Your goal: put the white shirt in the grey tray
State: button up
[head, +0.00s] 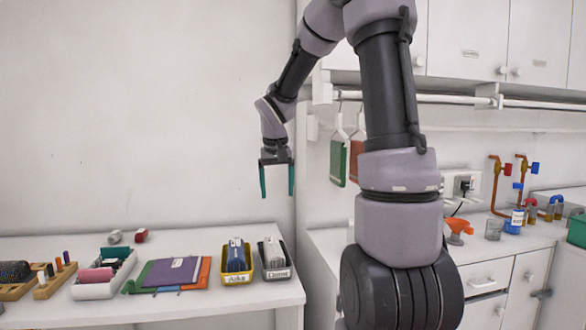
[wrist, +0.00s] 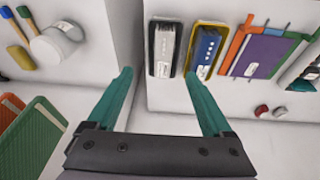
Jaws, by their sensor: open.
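The dark grey tray (head: 279,276) stands at the right end of the white table, with a label on its front. A whitish upright item (head: 272,250) fills it; I cannot tell whether this is the white shirt. No other clear white shirt shows. In the wrist view the grey tray (wrist: 151,48) and its whitish item (wrist: 165,44) lie beyond my fingertips. My gripper (head: 277,195) points down, open and empty, above the tray and apart from it. Its teal fingers also show in the wrist view (wrist: 158,72).
A yellow tray (head: 237,279) with a blue item stands left of the grey tray. Purple and orange folders (head: 171,272) and a white bin (head: 92,291) lie further left. A green piece (head: 338,162) hangs from a rail at right, beside a partition.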

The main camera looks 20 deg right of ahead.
jog(key=s+a+r+t+y, duration=0.1)
jog(key=s+r, duration=0.4)
jog(key=s, duration=0.6)
jog(key=s+a+r+m+t+y, duration=0.1)
jog(key=s+r, duration=0.5)
jog(key=s, duration=0.6)
jog(key=shift+a+m+t+y, duration=0.3)
jog(key=shift+a+t+y, duration=0.5)
jog(key=shift+a+t, duration=0.4)
